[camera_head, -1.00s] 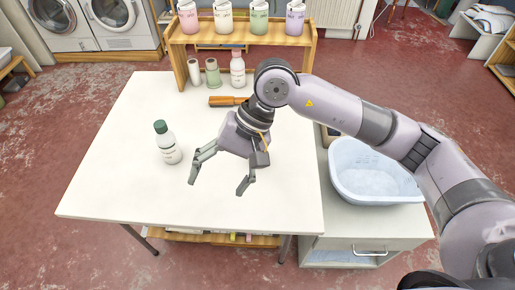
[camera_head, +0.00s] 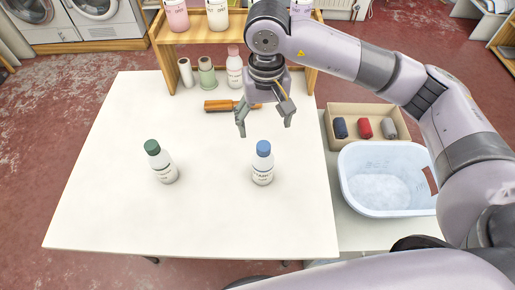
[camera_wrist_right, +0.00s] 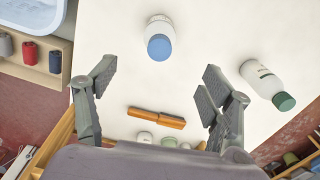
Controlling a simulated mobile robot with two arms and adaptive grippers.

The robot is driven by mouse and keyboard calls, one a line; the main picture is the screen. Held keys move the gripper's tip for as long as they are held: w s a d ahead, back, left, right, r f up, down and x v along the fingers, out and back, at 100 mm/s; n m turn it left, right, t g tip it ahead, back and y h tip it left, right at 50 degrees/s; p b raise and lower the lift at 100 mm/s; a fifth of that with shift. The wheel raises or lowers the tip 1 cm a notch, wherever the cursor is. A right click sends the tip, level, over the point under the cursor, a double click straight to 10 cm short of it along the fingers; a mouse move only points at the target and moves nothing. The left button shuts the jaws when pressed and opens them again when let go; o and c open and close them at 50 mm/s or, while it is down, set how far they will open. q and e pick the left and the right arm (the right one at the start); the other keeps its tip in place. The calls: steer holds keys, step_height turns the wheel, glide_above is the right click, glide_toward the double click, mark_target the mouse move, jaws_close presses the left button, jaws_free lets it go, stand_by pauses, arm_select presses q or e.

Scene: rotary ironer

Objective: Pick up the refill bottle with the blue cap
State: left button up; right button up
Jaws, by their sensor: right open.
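The refill bottle with the blue cap (camera_head: 262,165) stands upright on the white table, right of the middle. It also shows in the right wrist view (camera_wrist_right: 158,38), beyond the fingertips and between them. A similar bottle with a green cap (camera_head: 161,163) stands to its left; it is at the right in the wrist view (camera_wrist_right: 268,84). My right gripper (camera_head: 264,130) is open and empty above the table, behind the blue-capped bottle and apart from it. The right wrist view shows its two fingers (camera_wrist_right: 155,85) spread wide. My left gripper is not in view.
A wooden shelf (camera_head: 165,50) stands behind. A blue basin (camera_head: 385,205) and a box of rolls (camera_head: 338,113) are at the right. The table's front is clear.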

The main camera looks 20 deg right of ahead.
mark_target(263, 146)
steer(key=shift+w+f+p, duration=0.3)
steer(key=shift+w+f, duration=0.2)
steer(key=shift+f, duration=0.3)
steer(key=f, duration=0.2)
steer(key=f+p, duration=0.1)
steer(key=f, duration=0.1)
steer(key=s+f+p, duration=0.1)
steer(key=f, duration=0.1)
steer(key=shift+f, duration=0.4)
steer(key=f, duration=0.2)
steer(key=shift+w+f+p, duration=0.2)
steer(key=shift+f+p, duration=0.6)
steer(key=shift+f, duration=0.35)
step_height(263, 146, down, 4)
steer(key=shift+w+r+p, duration=0.15)
steer(key=shift+p, duration=0.6)
steer(key=shift+f, duration=0.35)
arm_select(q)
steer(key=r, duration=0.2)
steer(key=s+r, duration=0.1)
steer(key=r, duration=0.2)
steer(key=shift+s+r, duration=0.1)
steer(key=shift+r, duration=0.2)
arm_select(e)
steer(key=shift+f, duration=0.1)
steer(key=c, duration=1.3)
